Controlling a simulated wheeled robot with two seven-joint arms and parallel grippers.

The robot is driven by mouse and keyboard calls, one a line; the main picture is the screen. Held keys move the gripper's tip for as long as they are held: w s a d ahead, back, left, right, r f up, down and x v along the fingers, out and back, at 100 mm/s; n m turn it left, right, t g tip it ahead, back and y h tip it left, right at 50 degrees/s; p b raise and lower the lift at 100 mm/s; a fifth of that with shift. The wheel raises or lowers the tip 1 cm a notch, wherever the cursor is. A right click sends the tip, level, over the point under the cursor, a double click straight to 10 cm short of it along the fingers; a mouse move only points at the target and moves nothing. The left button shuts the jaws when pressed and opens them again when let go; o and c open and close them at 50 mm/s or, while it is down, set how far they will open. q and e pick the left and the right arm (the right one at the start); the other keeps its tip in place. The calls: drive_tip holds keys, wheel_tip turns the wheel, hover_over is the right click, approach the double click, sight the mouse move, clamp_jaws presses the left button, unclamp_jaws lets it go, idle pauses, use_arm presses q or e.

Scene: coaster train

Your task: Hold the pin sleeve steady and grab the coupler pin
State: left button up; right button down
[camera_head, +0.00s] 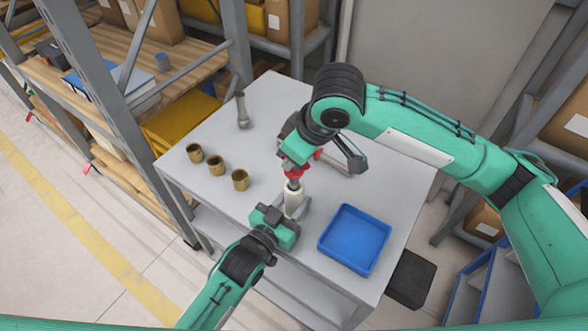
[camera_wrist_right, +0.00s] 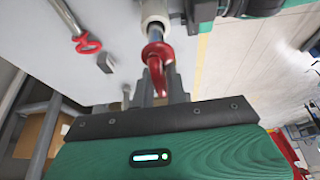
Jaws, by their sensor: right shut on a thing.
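The white pin sleeve (camera_head: 293,198) stands on the grey table; its cream end shows at the top of the right wrist view (camera_wrist_right: 155,12). The coupler pin, with a steel shank and red handle (camera_wrist_right: 157,55), is in line with the sleeve, its shank at the sleeve's mouth. How deep it sits I cannot tell. My right gripper (camera_wrist_right: 160,92) is shut on the red handle; it also shows above the sleeve in the head view (camera_head: 293,172). My left gripper (camera_head: 295,212) is at the sleeve's lower part, its fingers closed around it, partly hidden.
Three brass-coloured cups (camera_head: 216,165) stand in a row at the table's left. A grey tool (camera_head: 242,112) is behind them. A blue tray (camera_head: 340,258) lies at the front right. Another red-handled piece (camera_wrist_right: 87,43) lies near my right gripper. Shelving borders the table.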

wheel_tip(320, 180, up, 13)
drive_tip(key=shift+r, duration=0.1)
use_arm(q)
drive_tip(key=o, duration=1.1)
drive_tip(key=shift+s, duration=0.1)
drive_tip(key=v, duration=1.2)
